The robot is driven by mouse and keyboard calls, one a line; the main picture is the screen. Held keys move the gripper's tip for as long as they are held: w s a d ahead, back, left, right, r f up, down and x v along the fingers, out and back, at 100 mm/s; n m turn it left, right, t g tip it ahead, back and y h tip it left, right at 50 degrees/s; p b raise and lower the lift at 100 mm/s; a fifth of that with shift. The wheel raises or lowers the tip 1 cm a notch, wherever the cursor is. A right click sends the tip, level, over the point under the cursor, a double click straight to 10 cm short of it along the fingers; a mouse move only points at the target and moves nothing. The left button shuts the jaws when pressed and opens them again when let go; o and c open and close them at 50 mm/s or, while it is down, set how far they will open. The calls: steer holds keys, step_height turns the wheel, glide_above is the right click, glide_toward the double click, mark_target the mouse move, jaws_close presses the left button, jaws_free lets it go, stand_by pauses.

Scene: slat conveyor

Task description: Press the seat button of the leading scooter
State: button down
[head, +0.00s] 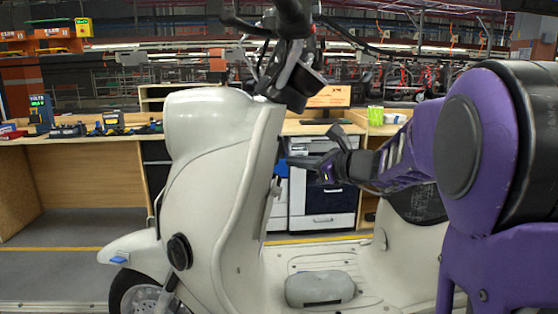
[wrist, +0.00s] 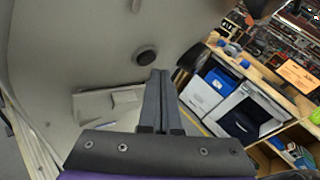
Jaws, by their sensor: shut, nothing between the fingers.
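A cream scooter (head: 212,170) stands in the middle of the head view, its front wheel to the left. In the wrist view its pale inner leg shield (wrist: 70,50) fills the left side. A round dark button-like part (wrist: 145,57) sits on that panel, just beyond my fingertips; I cannot tell if they touch it. No label shows that it is the seat button. My gripper (head: 291,162) reaches left behind the scooter's front shield, under the handlebar (head: 292,75). Its two fingers (wrist: 160,73) are together and empty in the wrist view.
A pale recessed box (wrist: 95,105) lies left of my fingers. A wooden workbench (head: 80,139) with tools stands behind the scooter, with a drawer unit (head: 325,200) beside it. The handlebar overhangs my gripper. A grey lump (head: 320,288) sits on the scooter's floorboard.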

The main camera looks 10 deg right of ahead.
steer(key=shift+a, duration=0.15)
stand_by(0.4)
steer(key=shift+w+a+r, duration=0.1)
steer(key=shift+a, duration=0.15)
steer(key=shift+a+r, duration=0.1)
steer(key=shift+a, duration=0.4)
stand_by(0.9)
steer(key=shift+d+f+b, duration=0.2)
steer(key=shift+d+b, duration=0.1)
steer(key=shift+d, duration=0.55)
steer(key=d, duration=0.3)
steer(key=s+d+f, duration=0.1)
steer(key=d, duration=0.1)
stand_by(0.4)
